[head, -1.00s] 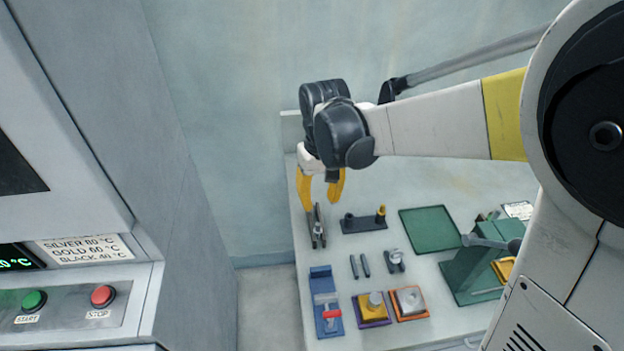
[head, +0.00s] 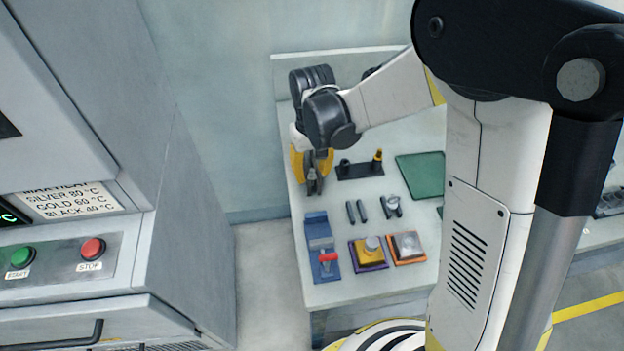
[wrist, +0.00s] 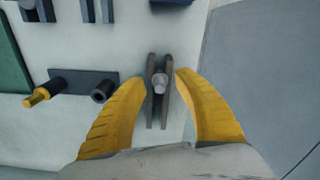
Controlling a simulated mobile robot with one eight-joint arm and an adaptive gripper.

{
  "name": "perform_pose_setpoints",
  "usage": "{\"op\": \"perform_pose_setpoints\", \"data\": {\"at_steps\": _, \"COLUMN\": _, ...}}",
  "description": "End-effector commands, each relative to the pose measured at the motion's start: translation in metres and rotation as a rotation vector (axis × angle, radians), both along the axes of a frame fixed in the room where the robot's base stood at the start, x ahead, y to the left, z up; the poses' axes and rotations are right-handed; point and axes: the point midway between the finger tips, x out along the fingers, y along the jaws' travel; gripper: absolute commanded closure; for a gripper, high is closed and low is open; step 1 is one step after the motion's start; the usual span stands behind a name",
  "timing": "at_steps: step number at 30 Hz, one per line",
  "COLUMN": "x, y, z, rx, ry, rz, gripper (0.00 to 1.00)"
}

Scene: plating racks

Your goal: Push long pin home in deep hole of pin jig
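The pin jig (head: 358,172) is a dark bar on the bench, right of my gripper. A gold-topped pin (head: 378,155), apparently the long pin, stands up from one end; a dark open-topped boss rises from the other end. In the wrist view the jig (wrist: 83,84) lies left of my fingers, with the gold-topped pin (wrist: 38,95) at its far end. My gripper (wrist: 161,76) is open, its yellow fingers on either side of a grey two-bladed piece (wrist: 151,112) with a pale round knob, with narrow gaps visible. The pin's lower part is hidden in the jig.
A blue fixture (head: 322,245) with a red handle, a purple-edged block (head: 368,253) and an orange-edged block (head: 406,247) stand nearer. A green tray (head: 420,175) lies right.

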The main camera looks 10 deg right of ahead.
Motion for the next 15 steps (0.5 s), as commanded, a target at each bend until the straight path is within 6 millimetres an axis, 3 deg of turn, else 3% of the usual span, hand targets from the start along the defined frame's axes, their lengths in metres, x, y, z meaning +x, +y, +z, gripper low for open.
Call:
{"op": "perform_pose_setpoints", "data": {"at_steps": 5, "x": -0.0001, "y": 0.0001, "z": 0.0007, "rx": 0.000, "ry": 0.000, "rz": 0.000, "gripper": 0.62}}
{"op": "perform_pose_setpoints", "data": {"at_steps": 9, "x": -0.0001, "y": 0.0001, "z": 0.0008, "rx": 0.000, "ry": 0.000, "rz": 0.000, "gripper": 1.00}}
{"op": "perform_pose_setpoints", "data": {"at_steps": 15, "x": -0.0001, "y": 0.0001, "z": 0.0008, "rx": 0.000, "ry": 0.000, "rz": 0.000, "gripper": 1.00}}
